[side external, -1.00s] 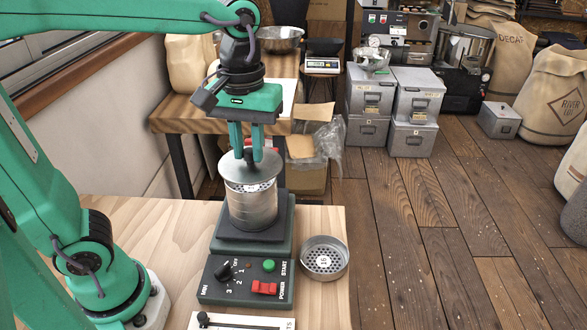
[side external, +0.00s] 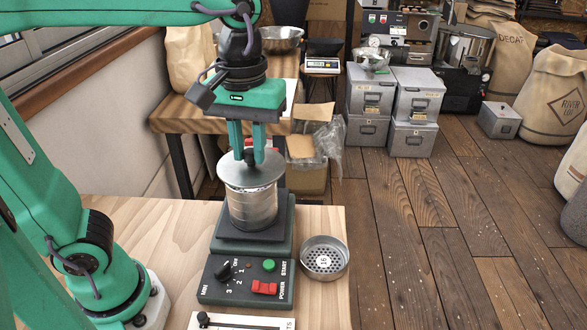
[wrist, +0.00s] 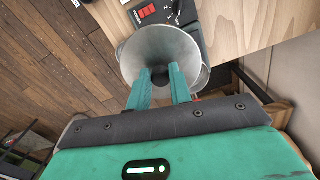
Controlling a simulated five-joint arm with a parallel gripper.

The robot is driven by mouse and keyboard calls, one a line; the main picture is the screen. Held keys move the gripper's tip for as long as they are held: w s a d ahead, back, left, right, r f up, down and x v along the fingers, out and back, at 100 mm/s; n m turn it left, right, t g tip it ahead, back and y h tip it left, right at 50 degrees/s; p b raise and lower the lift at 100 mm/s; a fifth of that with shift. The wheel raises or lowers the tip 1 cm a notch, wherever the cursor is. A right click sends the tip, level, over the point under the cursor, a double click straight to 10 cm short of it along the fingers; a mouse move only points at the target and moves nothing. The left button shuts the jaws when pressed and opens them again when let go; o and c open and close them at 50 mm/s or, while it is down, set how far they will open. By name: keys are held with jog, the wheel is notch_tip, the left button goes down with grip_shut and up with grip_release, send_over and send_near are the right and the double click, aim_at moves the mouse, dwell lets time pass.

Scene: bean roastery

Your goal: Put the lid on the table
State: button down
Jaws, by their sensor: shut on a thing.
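The grey round lid (side external: 235,176) has a dark knob and is at the top of the metal sieve stack (side external: 252,208), covering its top. I cannot tell whether it touches the rim. My gripper (side external: 246,156) points down and is shut on the lid's knob. The wrist view shows the lid (wrist: 165,42) beyond the fingertips (wrist: 159,72). The stack stands on the dark green shaker machine (side external: 240,240). The light wooden table (side external: 325,218) is under the machine.
A loose sieve (side external: 325,258) with a perforated bottom lies right of the machine, near the table's right edge. The control panel (side external: 247,280) faces front, with a white card (side external: 235,321) before it. Bare table lies left of the machine, between it and my base.

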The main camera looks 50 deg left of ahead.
jog(key=shift+w, duration=0.15)
jog(key=shift+w+d+f, duration=0.3)
jog(key=shift+w+f, duration=0.15)
jog(key=w+d+f, duration=0.3)
jog(key=w+f, duration=0.3)
jog(key=f, duration=0.2)
jog(key=w+d+f, duration=0.3)
jog(key=w+f, duration=0.3)
jog(key=f, duration=0.2)
jog(key=shift+d+f, duration=0.2)
jog(key=w+a+f, duration=0.2)
jog(key=a, duration=0.1)
jog(key=w+a+f, duration=0.2)
jog(key=w+a, duration=0.1)
jog(key=w+a+f, duration=0.2)
jog(key=a+f, duration=0.1)
jog(key=shift+w, duration=0.3)
jog(key=shift+f, duration=2)
jog(key=shift+f, duration=0.2)
